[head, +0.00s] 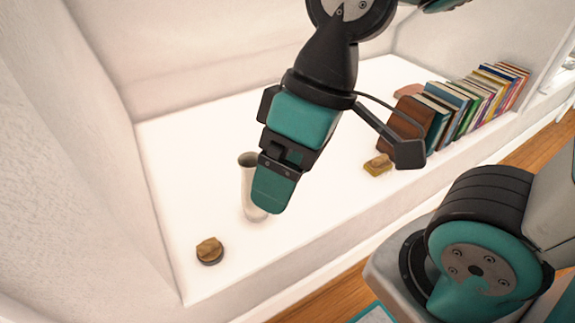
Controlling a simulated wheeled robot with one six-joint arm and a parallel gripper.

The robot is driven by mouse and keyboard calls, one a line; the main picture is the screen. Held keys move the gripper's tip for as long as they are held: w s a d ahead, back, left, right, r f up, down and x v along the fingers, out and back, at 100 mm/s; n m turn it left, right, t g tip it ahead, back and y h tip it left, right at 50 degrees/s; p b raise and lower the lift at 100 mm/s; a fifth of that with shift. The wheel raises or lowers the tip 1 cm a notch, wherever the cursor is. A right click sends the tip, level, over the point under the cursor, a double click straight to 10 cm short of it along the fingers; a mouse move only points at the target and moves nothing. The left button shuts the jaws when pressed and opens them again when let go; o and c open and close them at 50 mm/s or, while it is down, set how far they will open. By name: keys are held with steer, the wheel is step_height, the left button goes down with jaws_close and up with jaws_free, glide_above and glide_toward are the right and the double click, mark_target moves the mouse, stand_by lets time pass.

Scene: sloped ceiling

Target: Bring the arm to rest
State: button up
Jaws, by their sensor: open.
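My gripper (272,188) hangs from the upper middle of the head view, teal and black, pointing down and a little left. It is open, and nothing shows between its fingers; they overlap in this view. A pale cup-like vessel (248,207) stands upright on the white ledge (190,150), partly hidden behind my gripper. I cannot tell how far the gripper is from it. My arm rises from the gripper to the top edge of the picture.
A small brown item on a dark round base (209,251) lies at the front left of the ledge. A yellow-brown item (378,164) lies right of my gripper. A row of leaning books (465,105) fills the right. Walls border the left and back.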

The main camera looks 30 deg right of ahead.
step_height(320, 180, up, 23)
steer(key=p, duration=2.3)
